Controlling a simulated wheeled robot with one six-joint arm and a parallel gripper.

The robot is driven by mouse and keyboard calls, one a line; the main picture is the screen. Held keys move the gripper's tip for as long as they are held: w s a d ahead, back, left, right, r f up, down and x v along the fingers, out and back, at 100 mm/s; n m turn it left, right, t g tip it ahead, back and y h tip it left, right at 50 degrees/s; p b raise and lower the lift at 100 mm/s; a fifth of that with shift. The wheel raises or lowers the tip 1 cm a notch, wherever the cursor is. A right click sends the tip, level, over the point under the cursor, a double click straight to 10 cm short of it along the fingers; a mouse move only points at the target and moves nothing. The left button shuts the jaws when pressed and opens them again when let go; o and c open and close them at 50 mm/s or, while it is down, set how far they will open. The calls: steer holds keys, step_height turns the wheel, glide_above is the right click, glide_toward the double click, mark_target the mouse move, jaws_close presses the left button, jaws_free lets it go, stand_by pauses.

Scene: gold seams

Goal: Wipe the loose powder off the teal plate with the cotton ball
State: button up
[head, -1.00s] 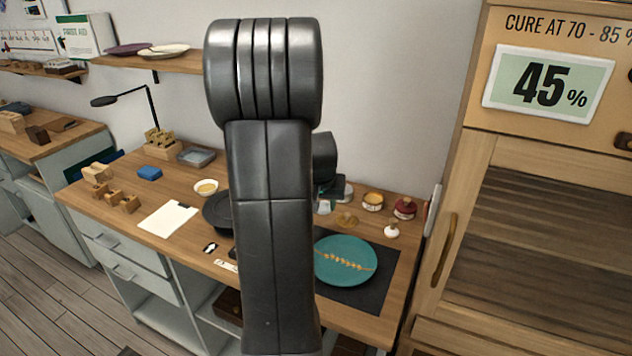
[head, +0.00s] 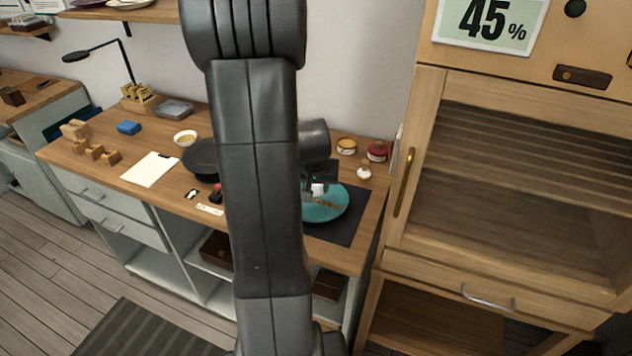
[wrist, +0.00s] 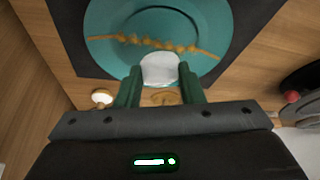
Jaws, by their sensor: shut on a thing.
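The teal plate (head: 338,207) lies on a dark mat on the workbench, partly hidden by my arm in the head view. In the wrist view the plate (wrist: 108,20) fills the upper middle. A gold line with grainy golden powder (wrist: 158,43) runs across it; its right end is smooth. My gripper (wrist: 158,80) is shut on the white cotton ball (wrist: 158,68), held between two green fingers. In the head view the cotton ball (head: 318,189) is over the plate's far side, close to the gold line. I cannot tell whether it touches the plate.
The dark mat (head: 355,228) surrounds the plate. Behind it stand an amber-topped jar (head: 346,146), a dark red jar (head: 377,151) and a small white pot (head: 364,172). A wooden cabinet (head: 400,230) stands close on the right. A black round dish (head: 200,158) is left of my arm.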

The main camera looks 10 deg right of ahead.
steer(key=shift+f, duration=0.15)
steer(key=shift+w+a+f+b, duration=0.25)
steer(key=shift+w+a+b, duration=0.2)
steer(key=shift+b, duration=0.1)
steer(key=shift+w+a+f+b, duration=0.25)
steer(key=shift+w+a+b, duration=0.2)
steer(key=shift+b, duration=0.05)
steer(key=shift+w+a+r, duration=0.1)
steer(key=shift+w+a, duration=0.15)
steer(key=shift+w, duration=0.05)
steer(key=shift+f+b, duration=0.9)
steer(key=shift+b, duration=0.1)
steer(key=shift+s+r, duration=0.1)
steer(key=shift+s, duration=0.05)
